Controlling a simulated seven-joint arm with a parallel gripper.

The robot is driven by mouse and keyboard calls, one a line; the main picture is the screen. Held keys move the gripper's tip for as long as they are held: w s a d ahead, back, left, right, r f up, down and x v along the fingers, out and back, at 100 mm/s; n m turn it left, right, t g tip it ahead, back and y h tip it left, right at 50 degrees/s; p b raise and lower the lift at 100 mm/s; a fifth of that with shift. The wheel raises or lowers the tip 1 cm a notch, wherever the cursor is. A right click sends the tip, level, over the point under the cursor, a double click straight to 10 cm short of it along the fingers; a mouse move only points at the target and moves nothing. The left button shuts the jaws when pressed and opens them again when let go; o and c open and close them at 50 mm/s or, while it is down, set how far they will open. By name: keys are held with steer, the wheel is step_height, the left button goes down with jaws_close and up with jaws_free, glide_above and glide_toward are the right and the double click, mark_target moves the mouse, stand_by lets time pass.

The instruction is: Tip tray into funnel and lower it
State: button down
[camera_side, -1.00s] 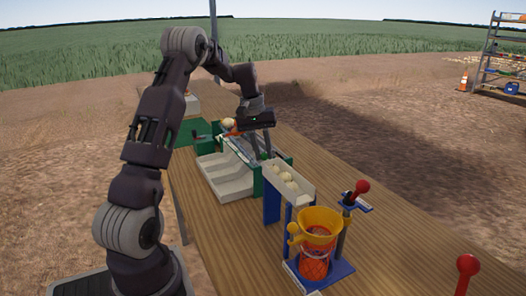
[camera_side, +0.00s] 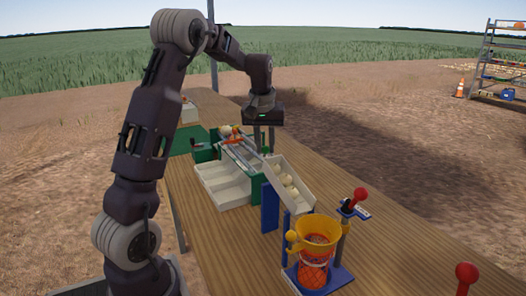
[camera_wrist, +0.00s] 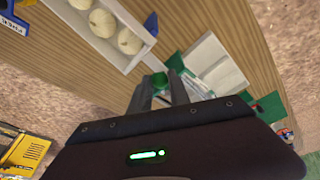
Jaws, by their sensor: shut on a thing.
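The white tray (camera_side: 300,195) holds three pale onions (camera_side: 287,180). It slopes, with its far end raised and its near end low towards the yellow funnel (camera_side: 318,230). The tray and onions (camera_wrist: 103,22) also show at the top of the wrist view. My gripper (camera_side: 264,146) is at the raised far end of the tray, pointing down. In the wrist view its fingers (camera_wrist: 161,85) are shut on a green handle (camera_wrist: 159,80) at that end. An orange net bag (camera_side: 313,268) hangs under the funnel. The funnel's inside is only partly visible.
A blue stand (camera_side: 269,207) rises beside the tray. A red-knobbed lever (camera_side: 360,195) stands right of the funnel, and another red knob (camera_side: 466,273) is at the lower right. White bins (camera_side: 220,185) and a green machine lie left of the tray.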

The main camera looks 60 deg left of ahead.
steer(key=shift+d+r+y, duration=0.7)
steer(key=shift+d+r, duration=0.15)
steer(key=shift+r, duration=0.2)
steer(key=shift+d+r+y, duration=0.7)
steer(key=shift+d+r, duration=0.15)
steer(key=shift+r, duration=0.15)
steer(key=c, duration=1.2)
jaws_free()
steer(key=shift+c, duration=0.2)
steer(key=shift+d+r, duration=0.1)
steer(key=shift+r, duration=0.05)
step_height(320, 180, up, 6)
glide_above(273, 167)
